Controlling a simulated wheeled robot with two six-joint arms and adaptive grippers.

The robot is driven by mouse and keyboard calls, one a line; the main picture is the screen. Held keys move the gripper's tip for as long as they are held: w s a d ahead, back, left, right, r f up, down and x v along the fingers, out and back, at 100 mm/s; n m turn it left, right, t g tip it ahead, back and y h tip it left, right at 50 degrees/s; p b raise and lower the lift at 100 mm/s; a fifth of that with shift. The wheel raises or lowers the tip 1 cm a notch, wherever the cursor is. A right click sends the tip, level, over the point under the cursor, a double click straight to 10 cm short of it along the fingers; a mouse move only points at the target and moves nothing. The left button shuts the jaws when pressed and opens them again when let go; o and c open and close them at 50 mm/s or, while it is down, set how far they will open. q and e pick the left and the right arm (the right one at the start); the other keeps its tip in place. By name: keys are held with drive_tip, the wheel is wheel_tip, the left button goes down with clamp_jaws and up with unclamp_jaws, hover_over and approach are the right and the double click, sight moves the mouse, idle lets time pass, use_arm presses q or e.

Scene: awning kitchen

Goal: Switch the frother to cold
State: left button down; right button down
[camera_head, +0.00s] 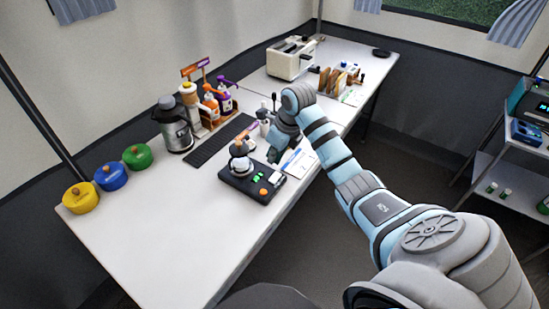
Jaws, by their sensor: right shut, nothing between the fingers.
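The frother (246,184) stands on the white table. It has a flat black base with small green lit marks and an orange knob (263,191) at its front right. A shiny rounded vessel sits on its back left part. My right arm reaches in from the lower right. My right gripper (272,157) points down just behind and right of the frother's base, shut and empty. Whether its tips touch the base cannot be told. The frother's labels and hot or cold setting are too small to read. My left gripper is not in view.
The front left tabletop (190,240) is clear.

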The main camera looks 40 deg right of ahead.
drive_tip(key=shift+r+p, duration=1.9)
drive_tip(key=shift+r, duration=0.35)
